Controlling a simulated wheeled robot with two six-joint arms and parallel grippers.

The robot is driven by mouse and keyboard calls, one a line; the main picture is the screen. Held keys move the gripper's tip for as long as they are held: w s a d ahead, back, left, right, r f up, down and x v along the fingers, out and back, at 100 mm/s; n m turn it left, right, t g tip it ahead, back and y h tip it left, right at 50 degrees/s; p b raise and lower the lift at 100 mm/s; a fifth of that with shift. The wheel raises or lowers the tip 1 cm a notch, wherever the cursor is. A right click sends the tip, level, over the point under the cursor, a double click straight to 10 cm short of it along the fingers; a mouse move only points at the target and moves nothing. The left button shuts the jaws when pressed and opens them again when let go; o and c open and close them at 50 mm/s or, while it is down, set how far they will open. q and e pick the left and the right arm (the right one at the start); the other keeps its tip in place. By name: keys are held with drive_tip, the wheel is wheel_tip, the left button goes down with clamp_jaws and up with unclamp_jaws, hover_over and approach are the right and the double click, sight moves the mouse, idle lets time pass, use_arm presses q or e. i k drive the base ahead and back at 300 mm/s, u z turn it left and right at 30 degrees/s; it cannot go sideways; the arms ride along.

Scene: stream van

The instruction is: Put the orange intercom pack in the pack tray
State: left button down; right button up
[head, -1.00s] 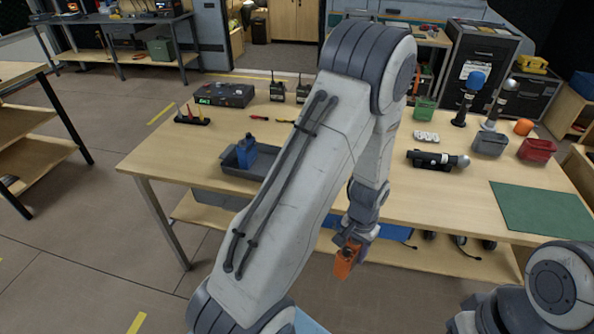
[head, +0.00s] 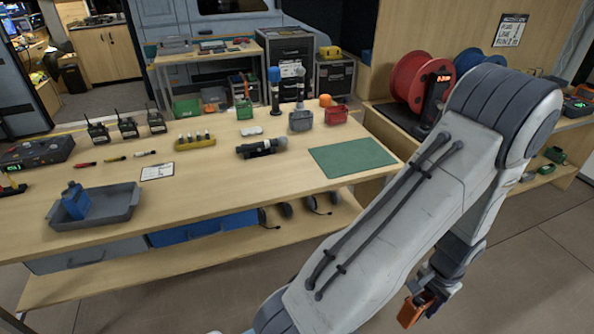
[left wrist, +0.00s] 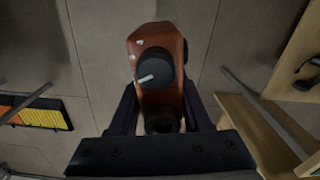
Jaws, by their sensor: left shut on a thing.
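The orange intercom pack (head: 412,311) hangs over the floor at the lower right of the head view. My left gripper (head: 428,295) is shut on it. In the left wrist view the pack (left wrist: 163,103) stands between the two fingers, with a black knob facing the camera. The grey pack tray (head: 120,207) is on the workbench at the left of the head view, far from the gripper. A blue pack (head: 75,199) stands in its left part; its right part is bare. My right gripper is not in view.
The workbench (head: 235,190) also bears several radios (head: 128,128), a yellow holder (head: 195,143), a black microphone (head: 262,148), a grey bin (head: 301,121), a red bin (head: 336,115) and a green mat (head: 352,157). A shelf below holds headsets. A red cable reel (head: 412,80) stands behind my arm.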

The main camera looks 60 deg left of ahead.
sight(115, 207)
drive_tip(key=z, duration=0.65)
drive_tip(key=k, duration=1.85)
drive_tip(key=u, duration=2.55)
